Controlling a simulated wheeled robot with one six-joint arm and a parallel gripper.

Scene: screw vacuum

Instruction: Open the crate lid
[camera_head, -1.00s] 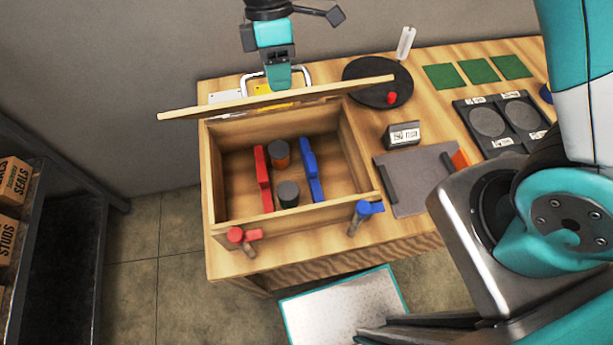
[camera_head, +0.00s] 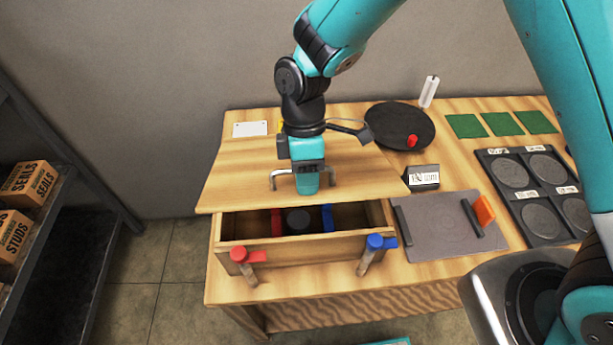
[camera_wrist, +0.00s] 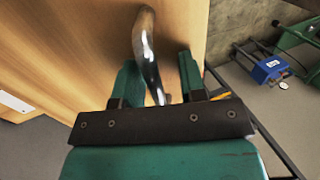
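The wooden crate (camera_head: 300,249) stands on the workbench with its lid (camera_head: 238,178) partly raised. The lid's top face shows, and its front edge hangs above the crate's front wall, leaving a gap. A metal handle (camera_head: 282,175) sits on the lid. My gripper (camera_head: 309,190) points down at the handle's middle. In the wrist view the handle (camera_wrist: 148,50) runs between my two fingers, which stand apart with a gap on the right side. Red and blue latches (camera_head: 246,256) (camera_head: 378,242) stand at the crate's front. Red, blue and dark items inside are partly hidden by the lid.
A black round plate (camera_head: 390,122), a small labelled block (camera_head: 422,177), a grey board (camera_head: 445,235) and a dark tray (camera_head: 530,155) lie right of the crate. A shelf with boxes (camera_head: 30,182) stands at left. A grey wall is behind the bench.

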